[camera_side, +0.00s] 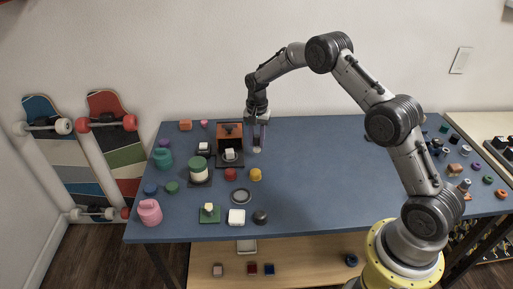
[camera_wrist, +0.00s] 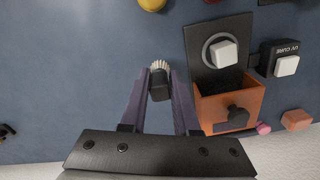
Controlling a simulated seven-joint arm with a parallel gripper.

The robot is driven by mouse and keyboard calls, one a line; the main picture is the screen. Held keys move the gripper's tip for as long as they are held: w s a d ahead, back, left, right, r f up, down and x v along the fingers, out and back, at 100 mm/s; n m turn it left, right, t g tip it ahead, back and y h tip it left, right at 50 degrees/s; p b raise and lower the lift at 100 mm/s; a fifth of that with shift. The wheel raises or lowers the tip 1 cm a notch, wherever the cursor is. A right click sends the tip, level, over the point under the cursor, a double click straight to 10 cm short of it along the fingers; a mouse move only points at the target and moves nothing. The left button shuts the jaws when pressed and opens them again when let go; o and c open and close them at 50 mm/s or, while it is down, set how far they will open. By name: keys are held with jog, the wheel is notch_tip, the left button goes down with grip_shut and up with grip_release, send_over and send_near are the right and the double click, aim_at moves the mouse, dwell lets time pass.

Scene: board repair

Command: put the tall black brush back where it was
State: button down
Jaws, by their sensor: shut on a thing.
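The black brush (camera_wrist: 158,88) is between the fingertips of my gripper (camera_wrist: 159,75) in the wrist view, with its pale bristles past the tips. My gripper is shut on it. In the side view my gripper (camera_side: 258,135) points down near the back edge of the blue table, just right of the orange-and-black box. The pale end of the brush (camera_side: 257,150) shows below the fingers, and most of its handle is hidden. I cannot tell whether the brush touches the table.
The orange box (camera_side: 226,129) with a black plate and white cube stands close left of my gripper. A yellow piece (camera_side: 256,174) and a red piece (camera_side: 231,174) lie in front. The blue table (camera_side: 330,170) is clear to the right.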

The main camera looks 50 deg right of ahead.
aim_at(256, 146)
jog(key=shift+w+f, duration=0.15)
jog(key=shift+f, duration=1.55)
jog(key=shift+f, duration=0.1)
jog(key=c, duration=0.7)
grip_release()
jog(key=shift+o, duration=0.2)
